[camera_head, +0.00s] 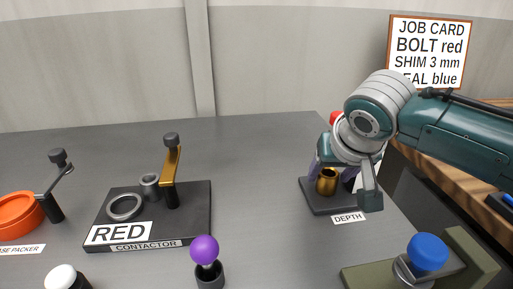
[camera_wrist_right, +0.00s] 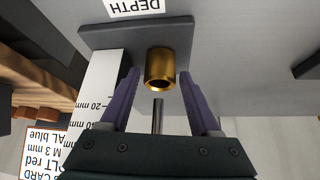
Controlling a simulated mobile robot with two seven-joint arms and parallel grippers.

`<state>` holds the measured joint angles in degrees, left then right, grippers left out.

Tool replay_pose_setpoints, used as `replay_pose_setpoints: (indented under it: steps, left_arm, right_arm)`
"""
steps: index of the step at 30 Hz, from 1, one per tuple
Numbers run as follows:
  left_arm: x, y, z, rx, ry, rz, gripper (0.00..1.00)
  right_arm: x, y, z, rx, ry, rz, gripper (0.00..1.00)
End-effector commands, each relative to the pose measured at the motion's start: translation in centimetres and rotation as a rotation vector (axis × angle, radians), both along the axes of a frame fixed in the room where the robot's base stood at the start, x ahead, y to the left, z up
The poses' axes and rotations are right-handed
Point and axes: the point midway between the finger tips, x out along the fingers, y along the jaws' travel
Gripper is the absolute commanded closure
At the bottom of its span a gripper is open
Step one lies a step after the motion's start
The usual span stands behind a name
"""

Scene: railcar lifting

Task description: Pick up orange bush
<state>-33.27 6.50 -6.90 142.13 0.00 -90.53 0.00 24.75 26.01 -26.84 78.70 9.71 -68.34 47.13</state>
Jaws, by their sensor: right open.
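An orange-gold bush (camera_head: 327,182), a short hollow cylinder, is at the dark DEPTH plate (camera_head: 340,204) on the right of the bench. In the right wrist view the bush (camera_wrist_right: 160,65) shows its open end. My right gripper (camera_head: 332,172) is open, with its purple fingers on either side of the bush. In the wrist view the fingertips (camera_wrist_right: 159,77) show gaps to it on both sides, and I see no contact. A thin metal pin (camera_wrist_right: 158,115) shows between the fingers. My left gripper is not in view.
A white millimetre scale (camera_wrist_right: 97,90) stands beside the plate. A blue-knobbed fixture (camera_head: 428,252) is at front right, a purple ball knob (camera_head: 204,250) at front centre. The CONTACTOR plate (camera_head: 195,215) and an orange ring (camera_head: 18,214) are left. The bench's middle is clear.

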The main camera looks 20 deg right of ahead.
Motion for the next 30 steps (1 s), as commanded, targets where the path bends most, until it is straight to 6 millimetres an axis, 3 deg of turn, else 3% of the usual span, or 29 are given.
replay_pose_setpoints:
  steps: [8,25,30]
  left_arm:
    - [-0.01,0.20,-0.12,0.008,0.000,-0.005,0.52]
    - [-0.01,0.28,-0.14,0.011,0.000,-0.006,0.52]
    - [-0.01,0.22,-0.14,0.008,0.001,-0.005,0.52]
  right_arm:
    - [0.22,-0.08,-0.25,0.000,-0.001,0.001,0.37]
    - [0.18,-0.10,-0.25,-0.001,-0.001,0.001,1.00]
    - [0.18,-0.10,-0.25,-0.001,-0.001,0.001,1.00]
